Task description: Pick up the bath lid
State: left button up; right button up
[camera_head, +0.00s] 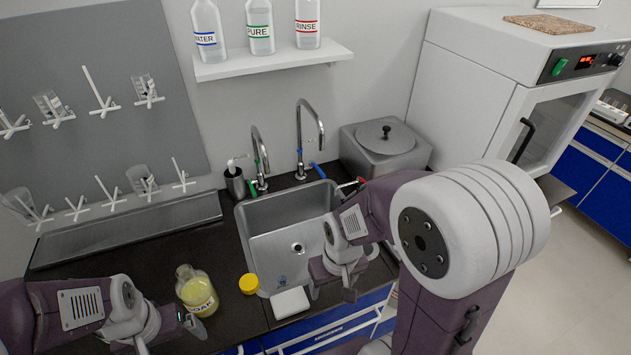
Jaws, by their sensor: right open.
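The bath lid (385,137) is a round grey metal disc with a black knob. It sits on top of a square steel bath (373,163) at the back right of the counter. My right gripper (333,291) is open and empty over the front right part of the sink, in front of and below the lid and apart from it. My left gripper (168,338) is at the lower left near the counter's front edge, far from the lid. Its fingers look spread, with nothing seen between them.
A steel sink (290,237) with two taps lies before the bath. A soap bottle (197,291), yellow round item (249,284) and white block (290,302) stand near the front. A white oven (508,85) stands right. Bottles stand on a shelf (272,61) above.

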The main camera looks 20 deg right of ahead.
aim_at(383, 137)
jog(key=z, duration=1.35)
